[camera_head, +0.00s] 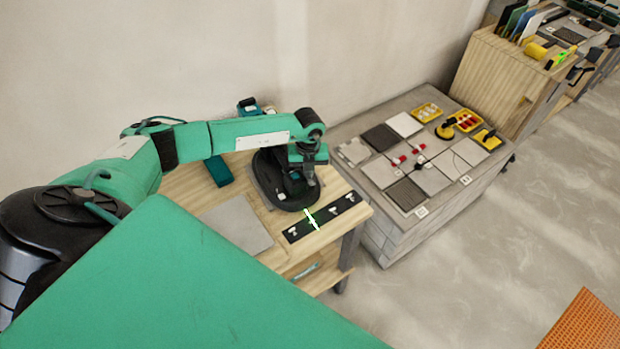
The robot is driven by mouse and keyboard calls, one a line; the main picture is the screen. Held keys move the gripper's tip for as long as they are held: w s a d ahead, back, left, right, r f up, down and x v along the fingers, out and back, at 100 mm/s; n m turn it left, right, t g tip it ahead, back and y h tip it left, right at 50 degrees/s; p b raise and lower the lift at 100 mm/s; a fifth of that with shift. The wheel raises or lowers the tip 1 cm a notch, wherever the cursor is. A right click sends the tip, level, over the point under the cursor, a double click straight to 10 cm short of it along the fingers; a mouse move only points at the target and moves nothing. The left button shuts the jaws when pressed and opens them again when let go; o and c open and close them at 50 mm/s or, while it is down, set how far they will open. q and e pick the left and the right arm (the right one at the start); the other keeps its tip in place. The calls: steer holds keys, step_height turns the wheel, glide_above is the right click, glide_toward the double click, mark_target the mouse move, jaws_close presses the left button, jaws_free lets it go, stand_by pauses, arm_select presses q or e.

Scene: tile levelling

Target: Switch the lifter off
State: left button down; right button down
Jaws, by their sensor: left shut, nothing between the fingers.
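A black rounded device (264,178), which looks like the lifter, sits on the wooden workbench (191,188) near its back right part. My left gripper (310,182) points down over the right side of this device. It is shut with nothing between its fingers. My arm and gripper hide part of the device, and its switch cannot be made out. I cannot tell whether the fingertips touch it. My right gripper is out of view.
A grey tile (238,222) and a dark strip with white marks (322,217) lie on the workbench. To the right stands a low tiled block (385,236) with grey tiles, red pieces and yellow tools. A wooden rack (487,84) stands beyond. The floor at right is mostly clear.

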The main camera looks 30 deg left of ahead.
arm_select(q)
step_height(320, 180, up, 7)
steer(key=p, duration=0.4)
steer(key=shift+p, duration=0.4)
